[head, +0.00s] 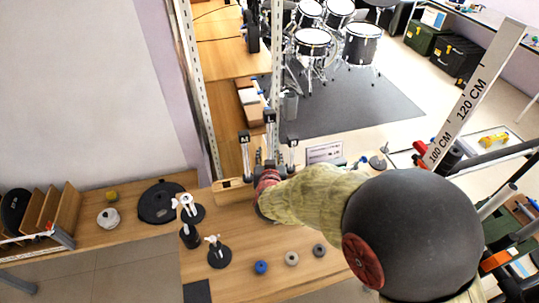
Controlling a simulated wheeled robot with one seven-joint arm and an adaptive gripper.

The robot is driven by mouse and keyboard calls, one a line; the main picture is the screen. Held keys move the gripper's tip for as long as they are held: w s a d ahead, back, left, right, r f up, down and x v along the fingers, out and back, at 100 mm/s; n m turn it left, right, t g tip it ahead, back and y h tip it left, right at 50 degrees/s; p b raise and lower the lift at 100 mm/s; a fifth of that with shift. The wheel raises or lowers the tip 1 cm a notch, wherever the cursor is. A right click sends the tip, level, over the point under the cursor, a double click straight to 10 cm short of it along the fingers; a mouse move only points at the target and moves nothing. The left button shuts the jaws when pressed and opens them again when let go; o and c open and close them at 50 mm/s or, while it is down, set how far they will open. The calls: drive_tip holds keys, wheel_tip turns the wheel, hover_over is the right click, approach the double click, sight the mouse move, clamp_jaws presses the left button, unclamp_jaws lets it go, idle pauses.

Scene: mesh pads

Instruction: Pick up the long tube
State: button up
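My arm reaches from the lower right over the wooden table, with a large dark joint and a yellow-green link. My gripper (267,181) is at the far end of this link, around a reddish part over the table. Its fingers are small and mixed with dark upright objects behind, so I cannot tell whether it is open or holds anything. A long grey tube (500,156) lies slanted at the right edge, well apart from my gripper. A shorter pale tube (497,202) is below it. I cannot tell which one is the task's long tube.
Dark upright tools (244,146) stand near a wooden rack (232,190). Black-based stands (219,253) and small rings (291,258) are on the table. A tall measuring board (472,98) stands at right. A metal post (278,60) rises behind the table.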

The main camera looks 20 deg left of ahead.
drive_tip(key=shift+c, duration=1)
clamp_jaws()
